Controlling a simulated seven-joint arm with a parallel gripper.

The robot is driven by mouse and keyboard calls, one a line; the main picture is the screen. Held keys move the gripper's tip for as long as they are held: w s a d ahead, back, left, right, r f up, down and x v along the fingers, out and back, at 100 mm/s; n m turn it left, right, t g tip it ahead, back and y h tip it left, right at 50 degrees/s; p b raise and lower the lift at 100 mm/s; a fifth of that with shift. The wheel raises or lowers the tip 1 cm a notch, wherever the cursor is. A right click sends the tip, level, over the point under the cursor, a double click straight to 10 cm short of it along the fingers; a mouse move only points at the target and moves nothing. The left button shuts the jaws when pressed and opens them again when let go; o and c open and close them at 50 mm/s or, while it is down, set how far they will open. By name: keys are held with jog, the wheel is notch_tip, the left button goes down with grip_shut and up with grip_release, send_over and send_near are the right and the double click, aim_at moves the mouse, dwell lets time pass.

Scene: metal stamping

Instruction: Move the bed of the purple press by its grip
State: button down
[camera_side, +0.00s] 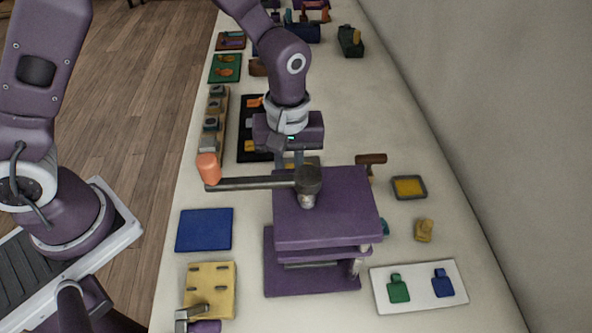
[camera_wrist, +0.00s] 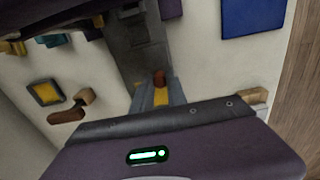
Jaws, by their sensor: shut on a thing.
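The purple press (camera_side: 325,205) stands on the table, with a broad top plate, a lower base plate (camera_side: 310,280) and a dark lever (camera_side: 250,183) ending in an orange knob (camera_side: 207,167). My gripper (camera_side: 290,162) points down at the far side of the press, partly hidden by the lever and top plate. In the wrist view, a grey flat bed (camera_wrist: 135,45) reaches toward my gripper (camera_wrist: 160,92). My fingers are shut on its red-brown grip (camera_wrist: 158,77). A yellow patch shows between the fingers. Most of the bed is hidden in the side view.
A blue mat (camera_side: 204,230) and a yellow plate with slots (camera_side: 210,290) lie left of the press. A white board (camera_side: 418,284) with green and blue pieces lies right. A yellow-topped tray (camera_side: 409,187) and a brown-handled stamp (camera_side: 370,160) are behind it. A wall bounds the right.

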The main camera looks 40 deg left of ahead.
jog(key=shift+s+d, duration=0.15)
jog(key=shift+s+d, duration=0.75)
jog(key=c, duration=1.8)
grip_release()
jog(key=shift+s+d, duration=0.25)
jog(key=o, duration=0.6)
jog(key=shift+c, duration=0.2)
notch_tip(320, 180, up, 7)
jog(key=shift+a, duration=0.1)
